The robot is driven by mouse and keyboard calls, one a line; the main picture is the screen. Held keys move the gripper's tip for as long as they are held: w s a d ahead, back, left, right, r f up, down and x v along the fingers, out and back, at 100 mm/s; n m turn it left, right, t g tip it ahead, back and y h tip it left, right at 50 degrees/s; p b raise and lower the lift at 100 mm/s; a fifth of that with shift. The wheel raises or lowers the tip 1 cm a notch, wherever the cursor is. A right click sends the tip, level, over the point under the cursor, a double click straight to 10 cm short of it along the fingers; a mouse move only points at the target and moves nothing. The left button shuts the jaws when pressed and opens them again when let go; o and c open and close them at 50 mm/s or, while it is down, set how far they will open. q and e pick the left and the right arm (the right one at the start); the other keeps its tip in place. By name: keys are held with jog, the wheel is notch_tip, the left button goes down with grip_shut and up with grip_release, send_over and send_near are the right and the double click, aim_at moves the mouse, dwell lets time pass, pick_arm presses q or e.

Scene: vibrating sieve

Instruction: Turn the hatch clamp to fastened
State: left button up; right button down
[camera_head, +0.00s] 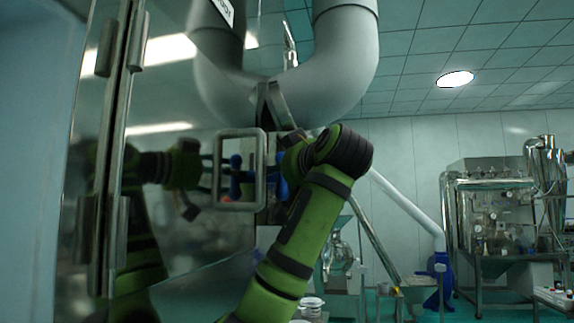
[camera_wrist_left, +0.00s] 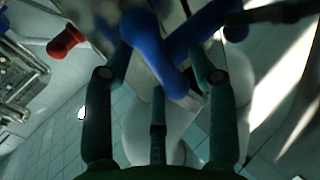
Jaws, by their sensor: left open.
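The hatch clamp shows as a blue lobed handle (camera_wrist_left: 150,48) in the left wrist view, close in front of the fingers, its lobes reaching up and right. In the head view a blue part (camera_head: 282,188) shows beside the steel panel, partly hidden by my arm. My left gripper (camera_wrist_left: 160,78) is open, with its outer fingers on both sides of the blue handle and a third finger below; contact cannot be told. In the head view the left gripper (camera_head: 279,163) is small and mostly hidden at the panel's edge. My right gripper is not in view.
A square steel handle frame (camera_head: 222,202) stands out from the shiny panel, which mirrors my arm and blue parts. A thick grey pipe (camera_head: 345,60) hangs above. A red knob (camera_wrist_left: 66,42) is at upper left in the wrist view. Other machines stand farther back right.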

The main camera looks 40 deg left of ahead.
pick_arm(q)
jog(key=shift+w, duration=0.1)
jog(key=shift+d, duration=0.1)
jog(key=c, duration=1.2)
jog(key=shift+o, duration=0.2)
